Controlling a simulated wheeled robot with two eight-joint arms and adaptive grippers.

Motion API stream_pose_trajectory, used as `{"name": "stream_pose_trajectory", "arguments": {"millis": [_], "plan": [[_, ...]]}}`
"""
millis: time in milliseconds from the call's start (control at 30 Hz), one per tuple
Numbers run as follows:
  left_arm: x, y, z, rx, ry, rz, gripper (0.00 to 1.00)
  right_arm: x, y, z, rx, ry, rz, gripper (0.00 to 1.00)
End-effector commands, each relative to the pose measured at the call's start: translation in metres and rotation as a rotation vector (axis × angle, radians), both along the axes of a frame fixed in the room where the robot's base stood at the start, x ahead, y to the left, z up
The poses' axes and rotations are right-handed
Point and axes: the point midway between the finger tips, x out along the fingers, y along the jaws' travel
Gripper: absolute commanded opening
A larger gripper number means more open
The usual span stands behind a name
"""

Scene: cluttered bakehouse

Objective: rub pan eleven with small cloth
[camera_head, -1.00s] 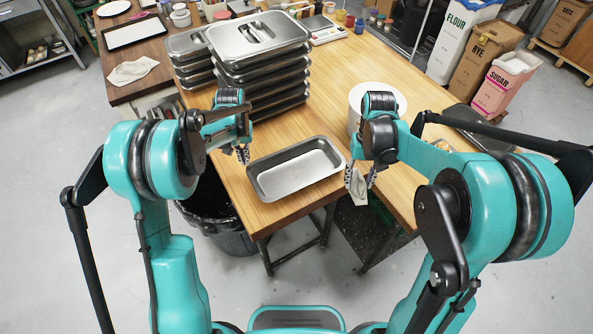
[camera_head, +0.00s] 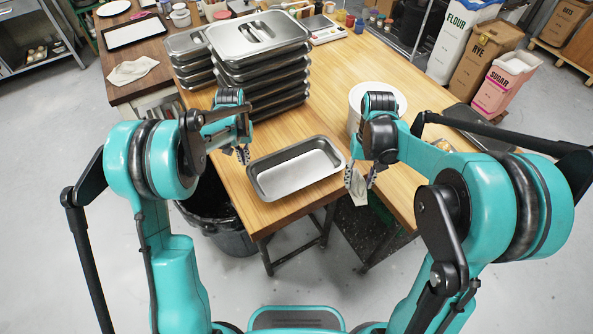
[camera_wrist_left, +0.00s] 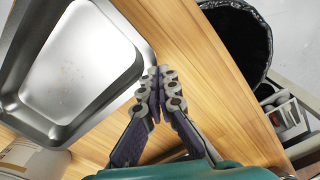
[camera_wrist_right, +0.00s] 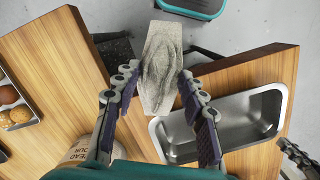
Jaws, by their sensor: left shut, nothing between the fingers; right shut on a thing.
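A steel rectangular pan (camera_head: 297,168) lies on the wooden table near its front edge. A few small brownish specks show on its floor in the left wrist view (camera_wrist_left: 70,75). I see no number on it. My left gripper (camera_head: 243,157) is shut and empty, just left of the pan; its fingertips (camera_wrist_left: 160,78) show beside the rim. My right gripper (camera_head: 359,178) is shut on a small greyish cloth (camera_wrist_right: 161,62), right of the pan. The cloth hangs from the fingers beyond the table's front edge, apart from the pan.
Stacked lidded steel pans (camera_head: 258,36) stand behind the pan. A white tub (camera_head: 393,91) stands behind my right gripper. A black lined bin (camera_head: 225,229) is below the table's left side. A pale cloth (camera_head: 132,71) lies on the darker table. Rolls (camera_wrist_right: 17,105) sit in a tray.

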Motion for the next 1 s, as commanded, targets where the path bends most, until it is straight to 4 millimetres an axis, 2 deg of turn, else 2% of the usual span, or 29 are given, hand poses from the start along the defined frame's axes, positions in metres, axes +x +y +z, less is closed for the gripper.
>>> {"name": "stream_pose_trajectory", "arguments": {"millis": [567,767,1000], "plan": [[0.0,0.0,-0.012,0.0,0.0,0.0,0.0,0.0,0.0,-0.01,0.0,0.0,0.0,0.14],[0.0,0.0,-0.006,0.0,0.0,0.0,0.0,0.0,0.0,-0.006,0.0,0.0,0.0,0.14],[0.0,0.0,0.015,0.0,0.0,0.0,0.0,0.0,0.0,0.005,0.0,0.0,0.0,0.14]]}}
